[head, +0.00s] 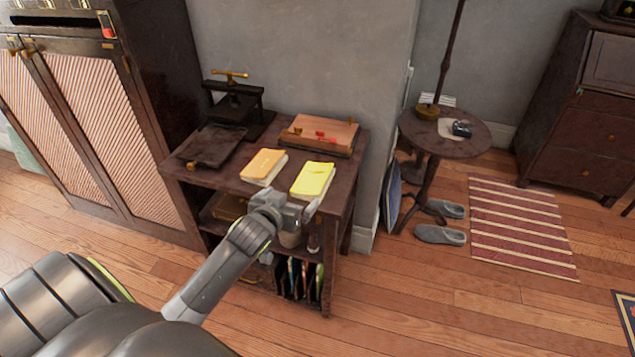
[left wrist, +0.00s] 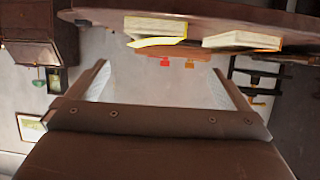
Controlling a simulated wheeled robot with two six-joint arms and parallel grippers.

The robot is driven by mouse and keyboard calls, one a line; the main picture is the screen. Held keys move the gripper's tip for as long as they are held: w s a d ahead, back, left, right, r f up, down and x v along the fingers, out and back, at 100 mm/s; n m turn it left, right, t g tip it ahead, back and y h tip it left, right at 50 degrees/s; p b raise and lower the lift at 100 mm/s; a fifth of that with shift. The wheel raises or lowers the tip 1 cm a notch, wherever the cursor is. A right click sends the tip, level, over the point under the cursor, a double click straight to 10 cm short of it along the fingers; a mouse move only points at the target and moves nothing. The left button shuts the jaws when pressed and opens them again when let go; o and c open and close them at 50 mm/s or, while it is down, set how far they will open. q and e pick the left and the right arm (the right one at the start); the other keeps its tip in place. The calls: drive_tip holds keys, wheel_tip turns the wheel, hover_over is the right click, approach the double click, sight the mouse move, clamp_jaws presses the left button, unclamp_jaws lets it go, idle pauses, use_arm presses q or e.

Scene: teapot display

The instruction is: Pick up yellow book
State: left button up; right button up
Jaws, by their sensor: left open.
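The yellow book (head: 313,180) lies flat near the front right of the dark wooden shelf top (head: 225,175). It also shows in the left wrist view (left wrist: 155,26), near the top of that upside-down picture. An orange-yellow book (head: 264,165) lies just left of it, also in the left wrist view (left wrist: 243,39). My left gripper (head: 303,207) is at the front edge of the shelf, just in front of the yellow book and apart from it. In the left wrist view its two fingers (left wrist: 163,85) are spread with nothing between them. My right gripper is not in view.
A book press (head: 233,103) and a dark tray (head: 215,146) stand behind on the left of the top. A wooden board with red pieces (head: 320,133) lies at the back. A round side table (head: 445,140) stands to the right; slippers (head: 440,235) lie below it.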

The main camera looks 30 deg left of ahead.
use_arm(q)
approach(311, 183)
drive_tip(key=x, duration=0.4)
drive_tip(key=shift+w+a, duration=0.15)
drive_tip(key=shift+a, duration=0.15)
drive_tip(key=shift+d+b+x, duration=0.15)
drive_tip(key=shift+x, duration=1.15)
drive_tip(key=shift+d+b+x, duration=0.15)
drive_tip(key=shift+d+x, duration=0.05)
drive_tip(key=shift+x, duration=1.1)
drive_tip(key=shift+f, duration=0.1)
drive_tip(key=c, duration=1)
